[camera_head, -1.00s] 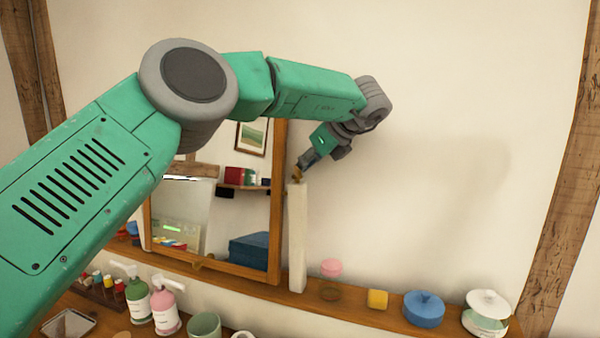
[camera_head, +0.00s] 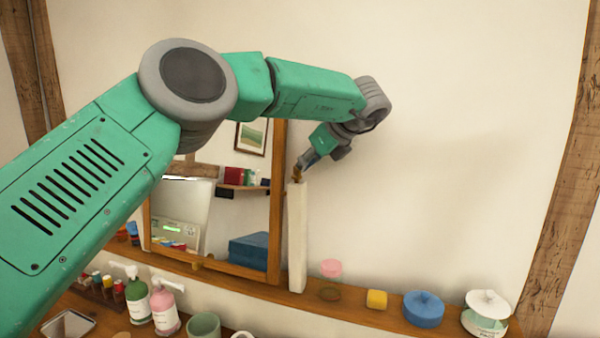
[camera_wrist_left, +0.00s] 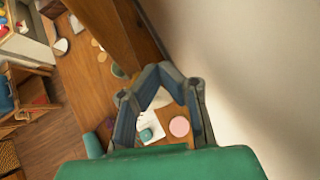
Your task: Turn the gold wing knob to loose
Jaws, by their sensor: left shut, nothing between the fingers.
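The gold wing knob (camera_head: 297,174) is a small brownish-gold piece at the top of a white post (camera_head: 297,235), beside the right edge of a wood-framed mirror (camera_head: 275,215). My left gripper (camera_head: 303,166) reaches down from the upper right, with its fingertips right at the knob; I cannot tell whether they touch it. In the left wrist view the fingers (camera_wrist_left: 160,70) come together, with nothing seen between them. The knob cannot be made out there. My right gripper is not in view.
Pump bottles (camera_head: 164,308) stand lower left. The wall right of the arm is clear.

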